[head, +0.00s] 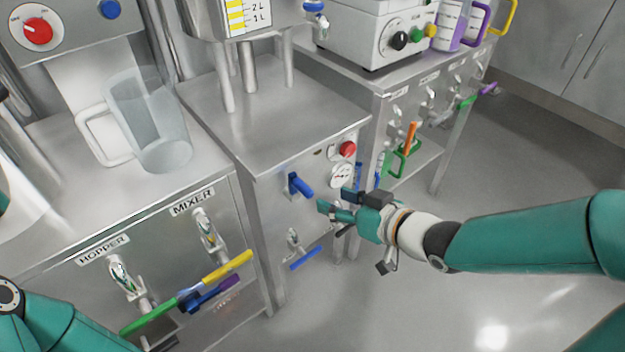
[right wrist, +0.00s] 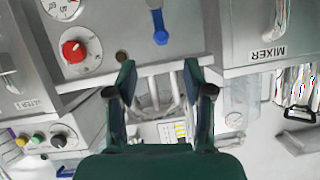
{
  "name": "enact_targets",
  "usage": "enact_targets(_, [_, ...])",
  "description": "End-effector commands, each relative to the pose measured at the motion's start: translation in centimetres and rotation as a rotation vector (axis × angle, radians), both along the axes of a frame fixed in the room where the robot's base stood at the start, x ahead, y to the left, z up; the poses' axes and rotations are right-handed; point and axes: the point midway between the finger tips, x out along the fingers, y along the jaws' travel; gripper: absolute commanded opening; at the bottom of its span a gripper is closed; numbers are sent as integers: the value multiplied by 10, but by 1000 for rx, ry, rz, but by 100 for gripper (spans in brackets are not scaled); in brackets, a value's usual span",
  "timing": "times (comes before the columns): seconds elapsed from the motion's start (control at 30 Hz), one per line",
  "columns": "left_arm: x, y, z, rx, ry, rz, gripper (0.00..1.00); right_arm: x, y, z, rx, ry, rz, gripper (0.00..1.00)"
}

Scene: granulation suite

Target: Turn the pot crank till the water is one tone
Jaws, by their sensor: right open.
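The steel pot (head: 215,18) stands on legs on the middle cabinet, cut off by the top edge; its yellow-marked level scale (head: 247,15) reads 1 L and 2 L. The water's tone cannot be made out. A blue-handled crank (head: 300,185) sticks out of the cabinet front; it also shows in the right wrist view (right wrist: 159,24). My right gripper (head: 322,210) is open and empty, just right of and below the blue handle, apart from it. Its spread fingers show in the right wrist view (right wrist: 160,85). My left arm enters at lower left; its gripper is out of view.
A red knob (head: 347,149) and a dial (head: 341,176) sit right of the crank. A lower blue lever (head: 305,258) hangs below it. A clear jug (head: 150,125) stands on the left cabinet, above the HOPPER and MIXER taps. Open floor lies at right.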

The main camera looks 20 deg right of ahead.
Motion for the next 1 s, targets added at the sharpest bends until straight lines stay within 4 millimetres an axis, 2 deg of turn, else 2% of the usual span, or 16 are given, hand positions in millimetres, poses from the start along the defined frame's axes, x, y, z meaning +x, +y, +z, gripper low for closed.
enact_targets(0.03, [0, 0, -6, 0, -1, 0, 40, 8, 6, -9, 2, 0, 4, 52])
enact_targets(0.13, [0, 0, -16, 0, 1, 0, 40, 25, 14, -17, 2, -1, 5, 52])
enact_targets(0.5, [0, 0, -33, 0, 0, 0, 40, 80, 36, -39, 1, -2, 0, 52])
enact_targets(0.7, [0, 0, -36, 0, 0, 0, 40, 93, 41, -43, 0, -3, -1, 52])
enact_targets(1.0, [0, 0, -36, 0, 0, 0, 40, 95, 41, -43, 0, -3, -2, 52])
